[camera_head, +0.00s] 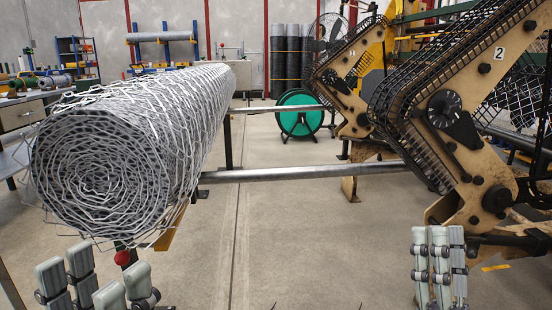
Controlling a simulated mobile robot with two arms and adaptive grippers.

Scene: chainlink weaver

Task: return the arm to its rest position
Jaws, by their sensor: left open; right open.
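My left gripper (97,280) shows at the bottom left, with its pale grey fingers pointing up. Its fingers are spread open and nothing shows between them. It is in front of and below the near end of a large roll of wire mesh (100,170). My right gripper (439,262) shows at the bottom right, also fingers up. It is open, and no held thing shows in it. It is in front of the weaving machine's base. The lower parts of both grippers and most of both arms are out of the picture.
The tan chainlink machine (470,130) fills the right side. A metal bar (300,173) runs from the roll to it. A red knob (122,258) stands close to my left gripper. A green reel (299,122) stands further back. Bare floor (310,240) lies between the grippers.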

